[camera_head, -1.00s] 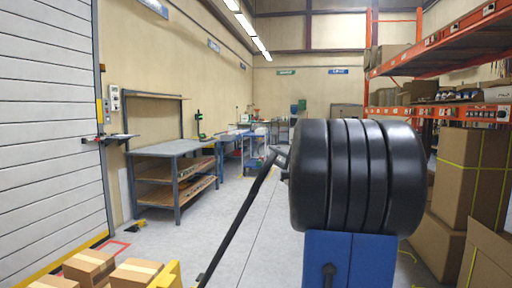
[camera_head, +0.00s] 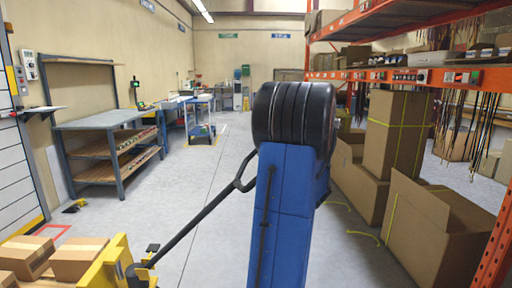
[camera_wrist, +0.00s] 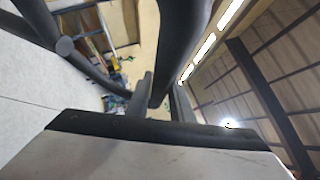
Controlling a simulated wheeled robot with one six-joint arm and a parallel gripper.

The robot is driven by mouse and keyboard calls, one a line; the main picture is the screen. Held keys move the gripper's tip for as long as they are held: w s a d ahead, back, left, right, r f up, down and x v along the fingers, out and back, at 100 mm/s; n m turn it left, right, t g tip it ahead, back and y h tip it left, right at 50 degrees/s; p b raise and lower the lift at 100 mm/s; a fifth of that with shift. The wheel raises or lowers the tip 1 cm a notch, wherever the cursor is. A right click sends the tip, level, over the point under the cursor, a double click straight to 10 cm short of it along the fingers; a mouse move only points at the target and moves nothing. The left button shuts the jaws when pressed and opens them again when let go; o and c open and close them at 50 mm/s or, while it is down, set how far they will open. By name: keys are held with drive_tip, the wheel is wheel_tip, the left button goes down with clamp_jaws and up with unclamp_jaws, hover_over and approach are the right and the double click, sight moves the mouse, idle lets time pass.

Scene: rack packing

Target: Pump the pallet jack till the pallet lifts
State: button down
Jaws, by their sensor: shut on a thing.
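The yellow pallet jack (camera_head: 112,268) is at the bottom left of the head view. Its dark handle (camera_head: 195,220) slants up and right from the base to a loop beside my blue arm. My gripper is hidden behind my arm in the head view. In the wrist view my gripper (camera_wrist: 160,98) is shut on a dark bar of the handle loop (camera_wrist: 182,45), with a finger on each side. Boxes (camera_head: 80,258) sit beside the jack at the left picture edge. The pallet under them is out of view, so its height cannot be told.
A grey workbench (camera_head: 108,122) stands at the left. Orange racking (camera_head: 410,75) and cardboard boxes (camera_head: 398,137) line the right, with a large open carton (camera_head: 428,225) near my arm. The grey floor (camera_head: 190,180) between them is clear.

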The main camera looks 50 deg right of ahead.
drive_tip(key=shift+s+d+f, duration=0.35)
drive_tip(key=shift+s+f, duration=0.15)
drive_tip(key=shift+f, duration=0.25)
drive_tip(key=c, duration=1.6)
unclamp_jaws()
drive_tip(key=shift+s, duration=0.1)
drive_tip(key=v, duration=1.7)
drive_tip(key=shift+f, duration=0.1)
drive_tip(key=shift+o, duration=0.2)
drive_tip(key=shift+d, duration=0.1)
